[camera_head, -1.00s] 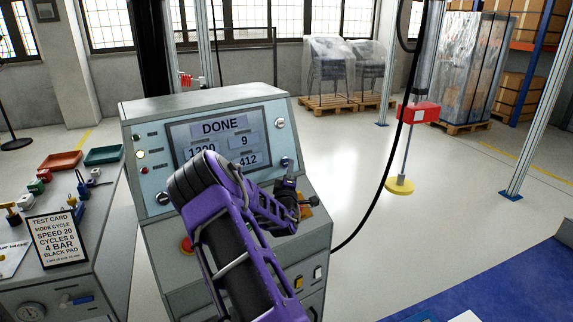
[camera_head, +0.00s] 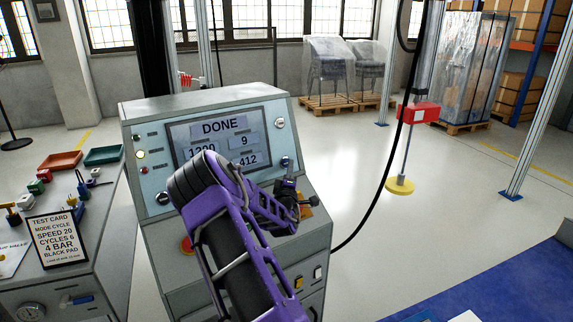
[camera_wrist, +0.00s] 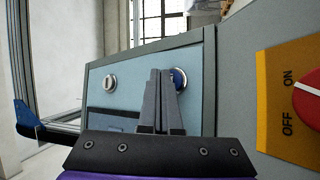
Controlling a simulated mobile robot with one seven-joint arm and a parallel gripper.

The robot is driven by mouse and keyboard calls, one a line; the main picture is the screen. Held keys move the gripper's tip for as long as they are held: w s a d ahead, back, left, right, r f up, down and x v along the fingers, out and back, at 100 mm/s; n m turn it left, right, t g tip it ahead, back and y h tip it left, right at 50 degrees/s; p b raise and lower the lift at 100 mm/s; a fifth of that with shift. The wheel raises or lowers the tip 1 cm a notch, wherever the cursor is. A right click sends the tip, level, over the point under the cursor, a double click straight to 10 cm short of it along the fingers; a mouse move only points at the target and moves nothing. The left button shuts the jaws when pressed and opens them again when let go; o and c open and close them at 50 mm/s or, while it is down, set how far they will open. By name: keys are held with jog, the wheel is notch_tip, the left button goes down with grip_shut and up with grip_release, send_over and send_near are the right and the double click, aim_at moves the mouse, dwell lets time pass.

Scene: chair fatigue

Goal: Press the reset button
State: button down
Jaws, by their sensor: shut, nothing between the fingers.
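The grey control console (camera_head: 165,105) stands in the middle of the head view, with a lit screen (camera_head: 221,128) reading DONE. A round blue button (camera_wrist: 179,78) in a silver ring shows in the wrist view, partly hidden by my fingers. It appears to be the round control (camera_head: 284,162) right of the screen in the head view. I cannot read a reset label on it. My gripper (camera_wrist: 158,72) is shut and empty, its fingertips over the left part of the blue button. In the head view my gripper (camera_head: 290,172) is just below that control. I cannot tell whether it touches.
A second silver-ringed control (camera_wrist: 110,82) sits beside the blue one. A red ON/OFF switch on a yellow plate (camera_wrist: 273,95) is at the right of the wrist view. A black cable (camera_head: 385,170) hangs right of the console.

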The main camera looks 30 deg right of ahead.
jog(key=shift+w+f, duration=0.1)
jog(key=shift+w+b, duration=0.3)
jog(key=shift+b, duration=0.4)
jog(key=shift+w+f+b, duration=0.15)
jog(key=shift+w+b, duration=0.25)
jog(key=shift+b, duration=0.1)
dwell(0.4)
jog(key=shift+s+r, duration=0.25)
jog(key=shift+s, duration=0.55)
jog(key=s, duration=0.2)
jog(key=s+r, duration=0.1)
jog(key=s, duration=0.1)
jog(key=shift+s+r, duration=0.1)
jog(key=shift+s, duration=0.3)
jog(key=shift+a, duration=0.1)
dwell(0.7)
